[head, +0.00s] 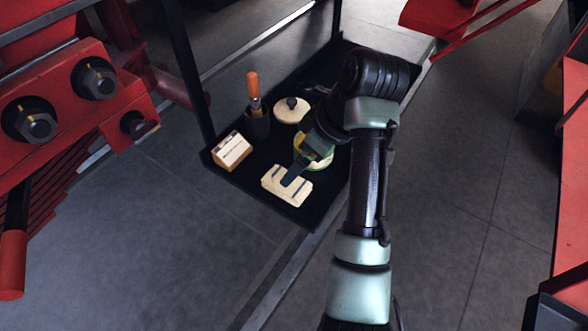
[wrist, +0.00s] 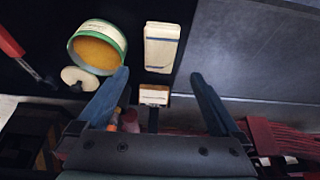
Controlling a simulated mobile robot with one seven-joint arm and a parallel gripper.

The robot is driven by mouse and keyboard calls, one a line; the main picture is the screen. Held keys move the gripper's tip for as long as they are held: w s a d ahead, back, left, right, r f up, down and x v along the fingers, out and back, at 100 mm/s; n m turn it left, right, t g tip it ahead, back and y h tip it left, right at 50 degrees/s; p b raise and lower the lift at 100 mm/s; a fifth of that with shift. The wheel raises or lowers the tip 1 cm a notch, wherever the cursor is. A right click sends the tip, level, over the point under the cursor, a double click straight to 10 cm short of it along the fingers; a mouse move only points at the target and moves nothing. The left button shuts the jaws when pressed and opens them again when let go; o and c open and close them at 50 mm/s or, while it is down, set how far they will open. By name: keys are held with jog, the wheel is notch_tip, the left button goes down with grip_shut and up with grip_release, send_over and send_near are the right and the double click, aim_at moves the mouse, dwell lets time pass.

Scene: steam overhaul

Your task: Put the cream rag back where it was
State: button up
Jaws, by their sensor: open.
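The cream rag (head: 289,192), a folded pad with dark bluish stripes, lies flat on the black shelf (head: 236,177) near its front corner. It also shows in the wrist view (wrist: 162,47), just beyond the gap between my fingertips. How high the fingertips are above the rag is hard to tell.
A green-rimmed tin (wrist: 97,47) with orange contents stands beside the rag. A cream lid with a dark knob (head: 291,109), an orange-handled tool (head: 253,84) in a dark cup (head: 257,124) and a small labelled box (head: 231,150) share the shelf. Red machinery (head: 80,92) stands left.

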jog(key=w+a+r+m+t+h+p, duration=0.1)
jog(key=w+a+r+m+t, duration=0.15)
jog(key=r+t, duration=0.75)
jog(key=w+a+r+m+t, duration=0.1)
jog(key=w+r+m+t, duration=0.2)
jog(key=r, duration=1.3)
jog(key=s+r+m+t+h, duration=0.1)
jog(key=s+r+m+t, duration=0.1)
jog(key=s+r+t, duration=0.3)
jog(key=s+r+m+t+h, duration=0.1)
jog(key=s+r+m+t, duration=0.2)
jog(key=s+r, duration=1)
notch_tip(320, 180, up, 5)
jog(key=t, duration=0.3)
jog(key=shift+d+t+h, duration=0.2)
jog(key=shift+t+h, duration=0.1)
jog(key=shift+h, duration=0.1)
